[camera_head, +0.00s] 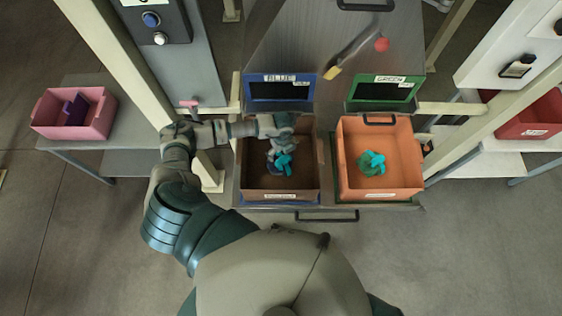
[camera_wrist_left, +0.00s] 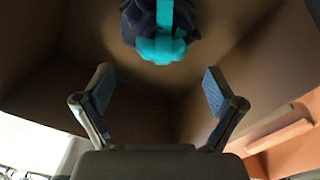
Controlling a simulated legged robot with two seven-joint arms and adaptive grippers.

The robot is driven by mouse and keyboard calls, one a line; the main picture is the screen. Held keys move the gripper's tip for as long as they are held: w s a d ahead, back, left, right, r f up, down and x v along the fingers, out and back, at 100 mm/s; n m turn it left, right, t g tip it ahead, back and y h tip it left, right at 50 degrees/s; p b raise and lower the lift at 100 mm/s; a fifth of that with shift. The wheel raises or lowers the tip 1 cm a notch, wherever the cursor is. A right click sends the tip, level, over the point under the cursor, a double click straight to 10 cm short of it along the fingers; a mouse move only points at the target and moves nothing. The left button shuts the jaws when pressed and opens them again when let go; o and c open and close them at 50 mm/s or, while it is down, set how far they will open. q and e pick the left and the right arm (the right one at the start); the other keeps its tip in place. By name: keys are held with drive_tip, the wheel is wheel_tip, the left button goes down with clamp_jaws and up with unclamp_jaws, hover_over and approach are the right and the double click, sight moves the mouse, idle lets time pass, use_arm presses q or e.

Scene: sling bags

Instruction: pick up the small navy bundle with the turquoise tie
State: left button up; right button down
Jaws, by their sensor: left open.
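The small navy bundle (camera_head: 274,168) with its turquoise tie (camera_head: 283,163) lies in the brown bin (camera_head: 247,166) on the blue-labelled side. My left gripper (camera_head: 277,147) is over this bin and partly covers the bundle in the head view. In the left wrist view the navy bundle (camera_wrist_left: 190,22) and its tie (camera_wrist_left: 161,45) are at the top, beyond the fingertips. The left gripper (camera_wrist_left: 158,90) is open and empty, its two fingers apart. My right gripper is not in view.
An orange bin (camera_head: 346,150) on the right holds a green bundle (camera_head: 367,170) with a turquoise tie. Blue (camera_head: 279,77) and green (camera_head: 388,80) framed signs stand behind the bins. The brown bin's walls surround the left gripper. A pink tray (camera_head: 50,113) stands at far left.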

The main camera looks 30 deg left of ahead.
sight(283, 157)
use_arm(q)
drive_tip(key=f, duration=0.5)
drive_tip(key=shift+w+f, duration=0.15)
drive_tip(key=shift+w, duration=0.15)
drive_tip(key=shift+c, duration=0.3)
clamp_jaws()
